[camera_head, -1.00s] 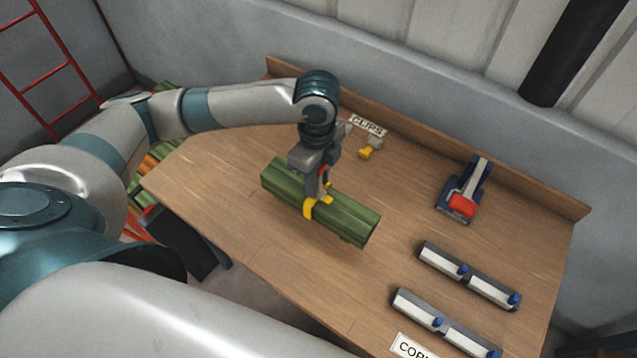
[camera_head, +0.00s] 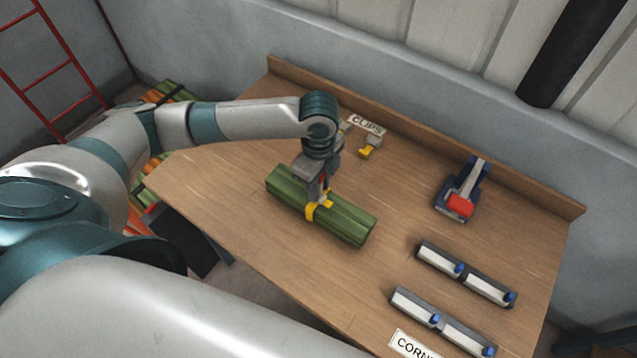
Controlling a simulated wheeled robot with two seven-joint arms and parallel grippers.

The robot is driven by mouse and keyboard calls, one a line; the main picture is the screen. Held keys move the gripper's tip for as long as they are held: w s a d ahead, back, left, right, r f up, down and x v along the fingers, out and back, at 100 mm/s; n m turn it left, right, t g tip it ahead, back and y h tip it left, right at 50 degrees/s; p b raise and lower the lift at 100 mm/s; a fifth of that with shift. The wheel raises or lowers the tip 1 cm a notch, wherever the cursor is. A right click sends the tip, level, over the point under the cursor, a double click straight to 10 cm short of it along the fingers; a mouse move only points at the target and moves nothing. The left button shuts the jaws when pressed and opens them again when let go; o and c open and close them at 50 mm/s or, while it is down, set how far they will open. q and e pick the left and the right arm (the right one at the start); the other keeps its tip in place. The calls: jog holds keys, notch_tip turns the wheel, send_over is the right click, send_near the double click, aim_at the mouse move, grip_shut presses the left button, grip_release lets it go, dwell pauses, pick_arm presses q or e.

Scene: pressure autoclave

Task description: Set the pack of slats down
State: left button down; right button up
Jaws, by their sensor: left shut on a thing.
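The pack of slats (camera_head: 345,219) is a green bundle with a yellow band around its middle. It lies level, at or very close to the surface of the wooden table (camera_head: 230,230); I cannot tell for certain whether it touches. My left gripper (camera_head: 319,203) comes down from above and is shut on the pack at the yellow band. The gripper hides part of the pack's middle. My right gripper is not in view.
Yellow and grey clips (camera_head: 370,147) lie by the CLIPS label (camera_head: 366,125). A blue and red tool (camera_head: 461,194) stands at the right. Grey bars with blue knobs (camera_head: 466,273) lie at the front right. A raised lip (camera_head: 420,132) edges the back.

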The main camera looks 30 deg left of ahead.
pick_arm(q)
jog(key=shift+f, duration=0.15)
jog(key=c, duration=1.4)
grip_release()
jog(key=shift+f, duration=0.1)
notch_tip(320, 180, up, 11)
jog(key=b, duration=0.3)
jog(key=shift+r+b, duration=0.3)
jog(key=shift+r, duration=0.35)
